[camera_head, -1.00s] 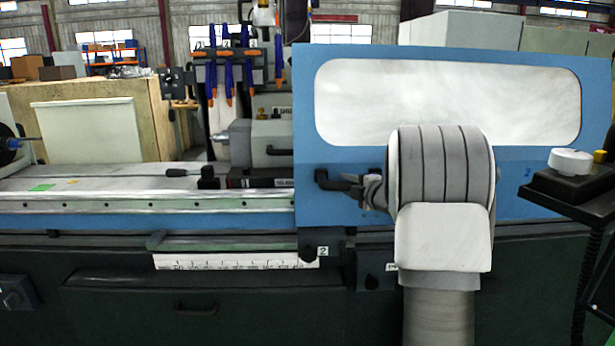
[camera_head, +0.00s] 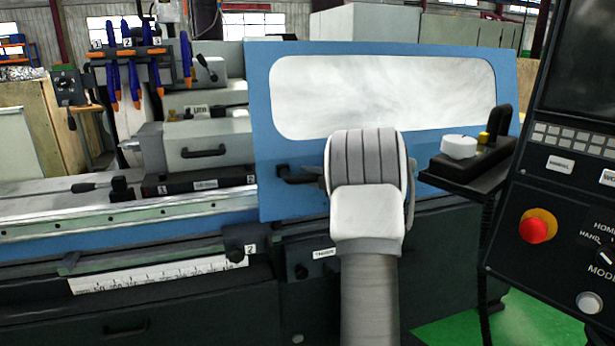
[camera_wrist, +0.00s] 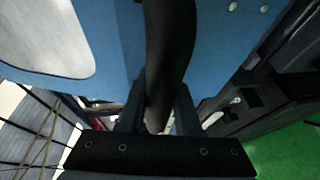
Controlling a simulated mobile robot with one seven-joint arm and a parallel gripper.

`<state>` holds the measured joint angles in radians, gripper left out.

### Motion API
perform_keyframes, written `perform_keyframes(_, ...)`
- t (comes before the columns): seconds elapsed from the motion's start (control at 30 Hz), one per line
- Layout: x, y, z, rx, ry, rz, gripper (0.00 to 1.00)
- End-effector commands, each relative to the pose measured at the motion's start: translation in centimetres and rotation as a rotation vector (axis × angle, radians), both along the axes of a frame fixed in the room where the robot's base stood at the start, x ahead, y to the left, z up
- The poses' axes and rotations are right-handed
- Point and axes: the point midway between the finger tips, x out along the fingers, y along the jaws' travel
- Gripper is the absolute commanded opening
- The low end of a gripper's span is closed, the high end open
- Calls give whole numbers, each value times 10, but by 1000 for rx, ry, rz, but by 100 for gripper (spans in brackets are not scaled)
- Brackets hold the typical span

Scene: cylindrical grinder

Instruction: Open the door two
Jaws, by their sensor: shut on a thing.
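The door (camera_head: 440,160) is a blue panel with a large clear window, standing at the machine's front in the head view. Its black handle (camera_head: 288,176) is near the lower left edge. My gripper (camera_head: 312,182) is at this handle, largely hidden behind my pale wrist. In the wrist view, the fingers of my gripper (camera_wrist: 158,112) are shut on the dark handle bar (camera_wrist: 170,45), with the blue door (camera_wrist: 115,35) behind it. A grey housing with its own black handle (camera_head: 203,152) is exposed left of the door.
A control panel (camera_head: 560,215) with a red emergency button (camera_head: 537,226) stands close at right. A black pendant shelf (camera_head: 468,165) with a white knob lies just right of my wrist. Blue coolant hoses (camera_head: 134,75) hang at upper left. Green floor (camera_head: 445,330) is clear at lower right.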

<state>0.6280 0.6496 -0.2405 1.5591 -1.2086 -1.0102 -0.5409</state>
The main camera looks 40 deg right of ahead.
Motion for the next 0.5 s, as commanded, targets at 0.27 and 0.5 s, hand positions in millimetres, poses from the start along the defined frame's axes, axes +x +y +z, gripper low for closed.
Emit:
perform_keyframes(0.27, 0, 0, -1, 0, 1, 0, 62)
perform_keyframes(0.5, 0, 1, 0, 0, 0, 1, 62)
